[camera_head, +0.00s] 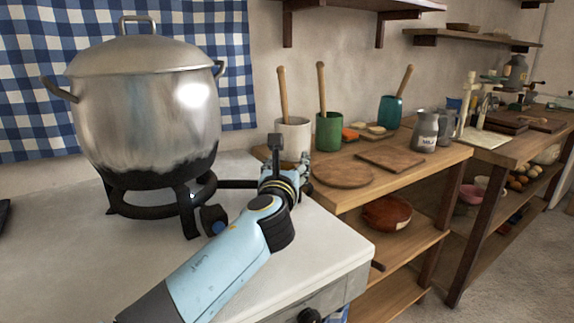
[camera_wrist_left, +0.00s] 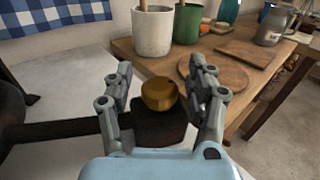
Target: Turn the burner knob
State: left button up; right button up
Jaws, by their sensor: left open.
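The burner knob (camera_wrist_left: 159,94) is round and brass-coloured, on top of a dark block at the end of the burner's dark pipe (camera_wrist_left: 65,131). In the head view, the pipe (camera_head: 236,184) runs right from the black burner stand (camera_head: 150,211) to behind my left gripper (camera_head: 299,170), which hides the knob. In the wrist view my left gripper (camera_wrist_left: 159,88) is open, with one finger on each side of the knob. I cannot tell whether either finger touches it. A large metal pot (camera_head: 145,120) with a lid stands on the burner. My right gripper is out of view.

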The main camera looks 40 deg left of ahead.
pick_arm(q)
jog(key=c, duration=1.1)
grip_shut()
jog(key=shift+f, duration=0.1)
